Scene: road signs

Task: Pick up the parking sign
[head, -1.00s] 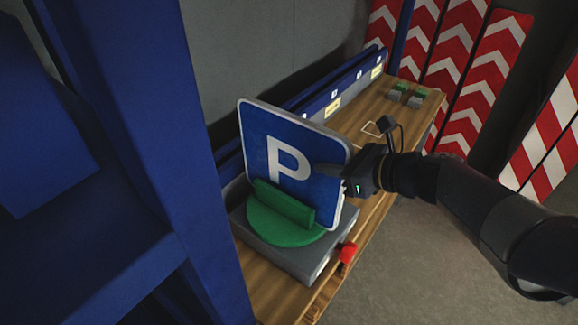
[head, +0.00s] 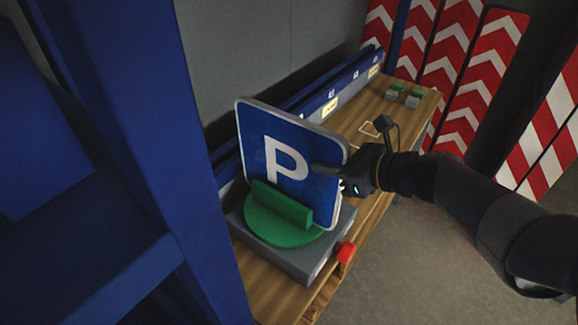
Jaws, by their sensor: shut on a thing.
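The parking sign (head: 272,137) is a blue square plate with rounded corners, a pale rim and a white P. It stands upright, leaning slightly, behind the green bar of a round green holder (head: 262,226) on a grey box (head: 305,264). My gripper (head: 328,172) reaches in from the right and is shut on the sign's right edge. The other finger is hidden behind the sign. The sign's lower edge is partly hidden by the green bar.
The box sits on a wooden bench (head: 400,107) with a red knob (head: 346,251) at its front side. Small green-and-grey blocks (head: 404,95) lie at the far end. A blue post (head: 135,120) stands close on the left. Red-and-white chevron boards (head: 478,80) lean behind. Grey floor is clear at right.

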